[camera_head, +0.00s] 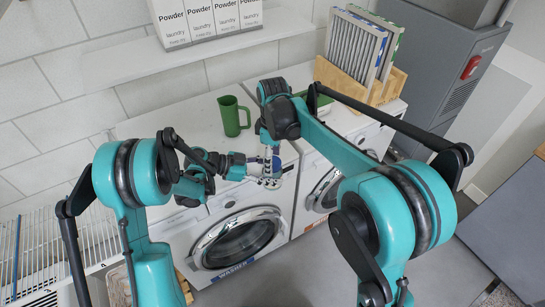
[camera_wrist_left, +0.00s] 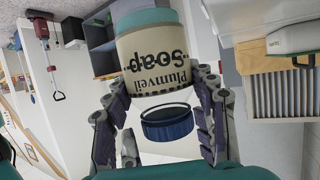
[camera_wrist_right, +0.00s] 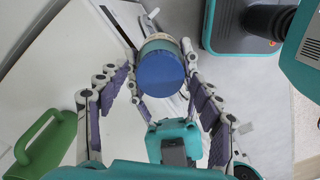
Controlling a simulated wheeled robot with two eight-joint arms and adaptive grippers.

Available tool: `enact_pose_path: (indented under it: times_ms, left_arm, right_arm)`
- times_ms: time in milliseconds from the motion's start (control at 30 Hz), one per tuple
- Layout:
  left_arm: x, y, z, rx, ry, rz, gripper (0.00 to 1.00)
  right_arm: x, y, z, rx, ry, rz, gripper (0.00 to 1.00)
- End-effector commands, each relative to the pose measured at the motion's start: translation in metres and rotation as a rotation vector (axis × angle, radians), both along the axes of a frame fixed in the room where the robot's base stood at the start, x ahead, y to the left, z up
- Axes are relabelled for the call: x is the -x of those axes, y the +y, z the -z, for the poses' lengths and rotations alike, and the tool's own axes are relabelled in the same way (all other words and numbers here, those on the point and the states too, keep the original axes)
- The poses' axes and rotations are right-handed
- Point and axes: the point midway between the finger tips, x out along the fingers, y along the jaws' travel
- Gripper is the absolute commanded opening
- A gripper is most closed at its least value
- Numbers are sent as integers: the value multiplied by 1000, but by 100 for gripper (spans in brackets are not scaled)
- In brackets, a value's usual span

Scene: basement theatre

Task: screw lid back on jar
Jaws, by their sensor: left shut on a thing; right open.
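The cream jar (camera_wrist_left: 155,62) reads "Plumveil Soap" and appears upside down in the left wrist view. My left gripper (camera_wrist_left: 162,84) is shut on it, a finger on each side. A dark blue lid (camera_wrist_left: 167,125) is by the jar's lettered end, with a narrow gap between them. In the right wrist view, the lid (camera_wrist_right: 160,74) is a blue disc in front of the jar, between the fingers of my open right gripper (camera_wrist_right: 161,58). In the head view, both grippers meet in front of the washers; the blue lid (camera_head: 275,164) shows partly and the jar is mostly hidden.
A green mug (camera_head: 233,116) stands on the white washer top (camera_head: 180,136) behind my arms. A wooden holder with filters (camera_head: 355,55) is at the back right. Detergent boxes (camera_head: 205,18) stand on a shelf above. A grey cabinet (camera_head: 445,65) is at far right.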

Motion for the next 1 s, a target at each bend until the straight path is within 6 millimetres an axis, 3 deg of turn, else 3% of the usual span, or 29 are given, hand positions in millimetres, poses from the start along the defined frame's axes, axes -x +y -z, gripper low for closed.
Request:
enact_pose_path:
  times_ms: [33,200,400,533,1000]
  left_arm:
    - [0,0,0,1,0,0,0]
    - [0,0,0,1,0,0,0]
    - [0,0,0,1,0,0,0]
    - [0,0,-1,1,0,0,0]
    - [0,0,-1,2,0,1,0]
  right_arm:
    - [0,0,0,0,0,0,58]
    - [0,0,0,0,0,0,13]
    - [0,0,0,0,0,7,12]
    - [0,0,0,0,1,127,12]
    - [0,0,1,1,5,1259,12]
